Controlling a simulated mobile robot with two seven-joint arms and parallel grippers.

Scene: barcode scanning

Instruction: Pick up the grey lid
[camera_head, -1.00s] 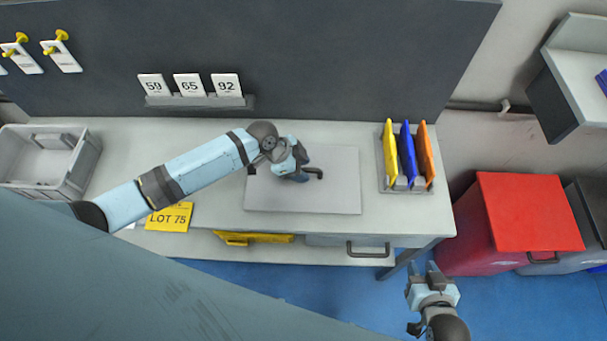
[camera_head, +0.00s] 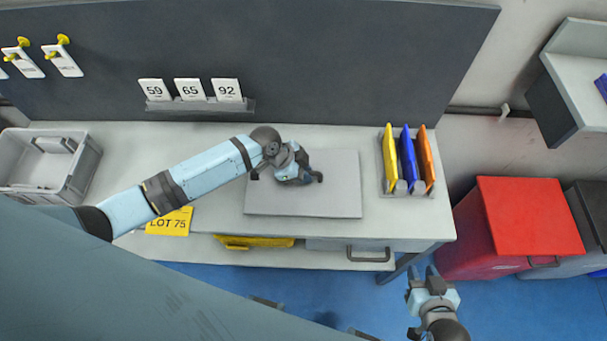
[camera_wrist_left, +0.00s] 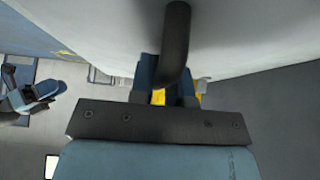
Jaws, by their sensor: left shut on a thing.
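The grey lid (camera_head: 335,200) is a flat panel on the bench top, with a dark handle (camera_head: 318,177). My left gripper (camera_head: 302,176) is over the middle of the lid, shut on the handle. In the left wrist view, the dark handle (camera_wrist_left: 176,40) runs in between the fingers, and the pale lid surface fills the upper part. The fingers hide part of the handle. I cannot tell whether the lid is clear of the bench. My right gripper (camera_head: 424,272) is open and empty, in front of the bench over the blue floor.
A rack with yellow, blue and orange plates (camera_head: 408,160) stands right of the lid. A grey crate (camera_head: 85,165) is at the bench's left end. A yellow LOT 75 label (camera_head: 169,222) hangs at the front edge. A red bin (camera_head: 520,220) stands on the floor to the right.

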